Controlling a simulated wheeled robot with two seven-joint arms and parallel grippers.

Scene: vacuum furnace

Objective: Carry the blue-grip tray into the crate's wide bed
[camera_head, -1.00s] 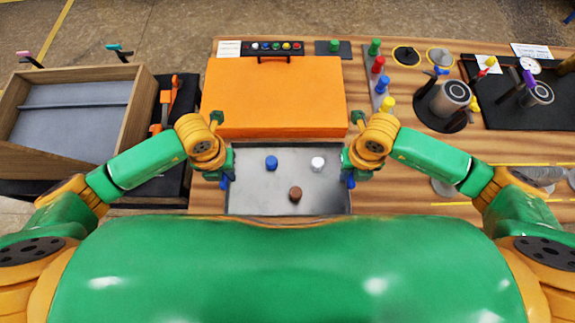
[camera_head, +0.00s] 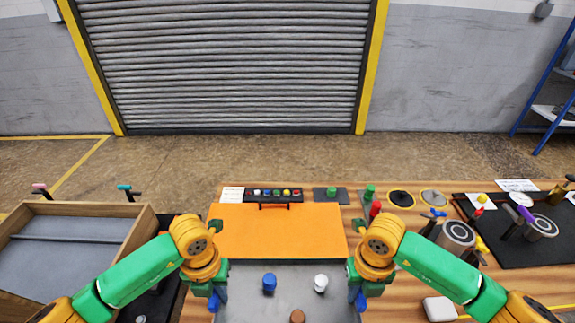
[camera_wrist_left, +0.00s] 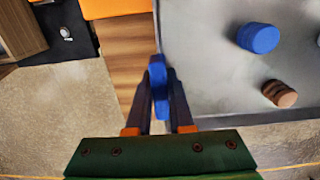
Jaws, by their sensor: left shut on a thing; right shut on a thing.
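The grey metal tray (camera_head: 250,291) is level at the bottom middle of the head view, with a blue cylinder (camera_head: 269,283), a white cylinder (camera_head: 320,283) and a brown cylinder (camera_head: 297,316) in it. My left gripper (camera_head: 217,296) is shut on its left blue grip, which also shows between the fingers in the left wrist view (camera_wrist_left: 160,92). My right gripper (camera_head: 359,296) is shut on its right blue grip. The wooden crate (camera_head: 138,212) is at the left; a divider (camera_head: 65,239) crosses its grey bed (camera_head: 45,267). The crate's near end is cut off.
An orange box (camera_head: 275,232) with a black handle stands just beyond the tray on the wooden table. Coloured knobs (camera_head: 370,192), pots (camera_head: 457,232) and a white block (camera_head: 439,308) are on the right. Upright handles (camera_head: 128,191) stand behind the crate. The floor beyond is clear.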

